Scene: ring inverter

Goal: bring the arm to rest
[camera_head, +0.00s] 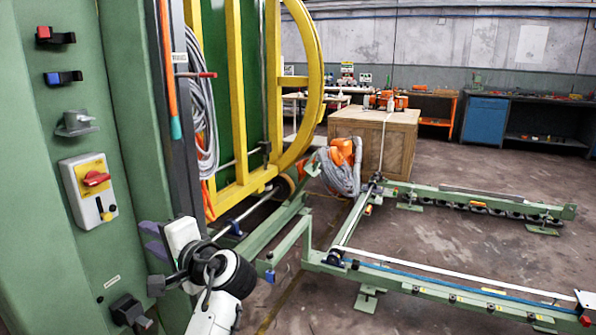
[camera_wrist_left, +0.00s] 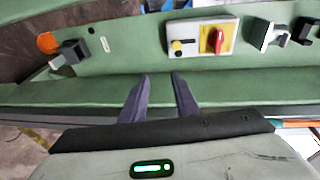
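My left arm (camera_head: 215,300) comes in at the bottom of the head view, white with black joints. My left gripper (camera_head: 150,238) is in front of the green machine cabinet (camera_head: 40,200), below and right of its switch box. In the left wrist view its two dark fingers (camera_wrist_left: 161,76) are apart with nothing between them. They point toward the green cabinet face and appear clear of it. The switch box (camera_head: 90,188), with a red rotary knob on yellow, also shows in the left wrist view (camera_wrist_left: 201,36). My right gripper is not in view.
A yellow ring frame (camera_head: 306,80) stands behind the cabinet. Green floor rails (camera_head: 450,300) run to the right. A wooden crate (camera_head: 400,145) and a blue cabinet (camera_head: 485,120) stand farther back. Open floor lies between the rails. Black clamps (camera_head: 128,310) stick out from the cabinet.

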